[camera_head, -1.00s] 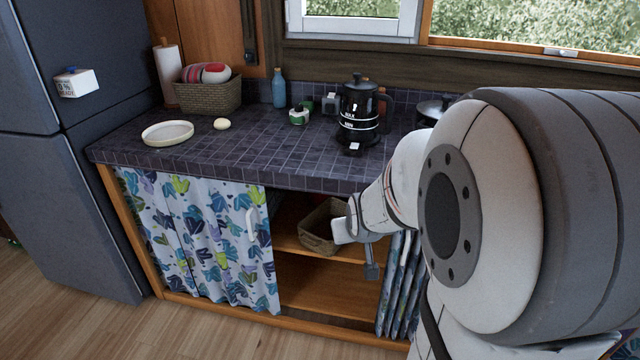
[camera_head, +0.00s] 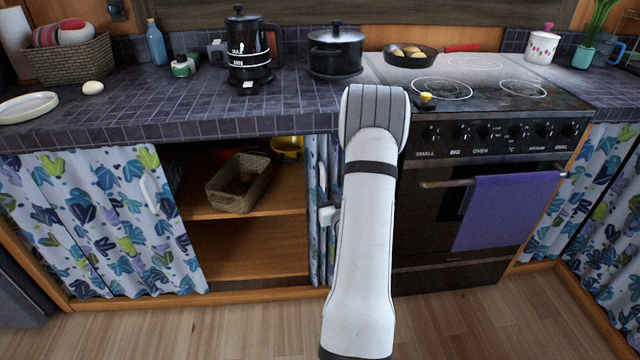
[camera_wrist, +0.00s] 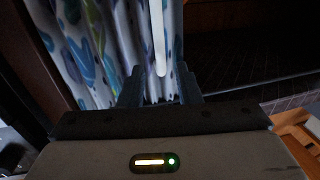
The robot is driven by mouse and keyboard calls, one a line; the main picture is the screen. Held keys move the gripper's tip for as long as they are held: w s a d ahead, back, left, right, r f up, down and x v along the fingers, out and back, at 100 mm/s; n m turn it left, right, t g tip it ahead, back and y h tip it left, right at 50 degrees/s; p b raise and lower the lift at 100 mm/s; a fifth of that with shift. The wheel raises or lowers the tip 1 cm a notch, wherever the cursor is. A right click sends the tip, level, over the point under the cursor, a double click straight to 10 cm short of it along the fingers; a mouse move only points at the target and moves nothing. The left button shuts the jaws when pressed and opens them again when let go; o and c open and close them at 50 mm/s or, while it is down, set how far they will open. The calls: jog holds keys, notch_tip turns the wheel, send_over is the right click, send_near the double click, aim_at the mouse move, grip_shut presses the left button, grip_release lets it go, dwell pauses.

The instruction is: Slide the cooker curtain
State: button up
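The cooker curtain (camera_head: 318,170), white with blue and green leaves, hangs bunched at the right end of the cupboard opening, beside the cooker. My arm hides part of it. In the wrist view the curtain (camera_wrist: 88,50) hangs in folds, with its white upright handle (camera_wrist: 158,35) in front. My gripper (camera_head: 328,214) is at the curtain, mostly hidden behind my arm in the head view. In the wrist view my gripper (camera_wrist: 160,88) has its fingers apart. The handle's lower end lies between them in the picture, with gaps on both sides; contact is not clear.
Left of the gripper, the open cupboard holds a wicker basket (camera_head: 238,183) and a yellow bowl (camera_head: 287,146). A second curtain (camera_head: 95,220) covers the left part. The cooker (camera_head: 450,240) with a purple towel (camera_head: 505,212) stands right of my arm. Pots and a kettle stand above.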

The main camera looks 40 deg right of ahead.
aim_at(322, 181)
jog(key=x, duration=0.6)
jog(key=shift+w, duration=0.35)
jog(key=shift+c, duration=0.4)
grip_shut()
jog(key=shift+a, duration=0.1)
jog(key=shift+w+b, duration=0.1)
jog(key=shift+b, duration=0.3)
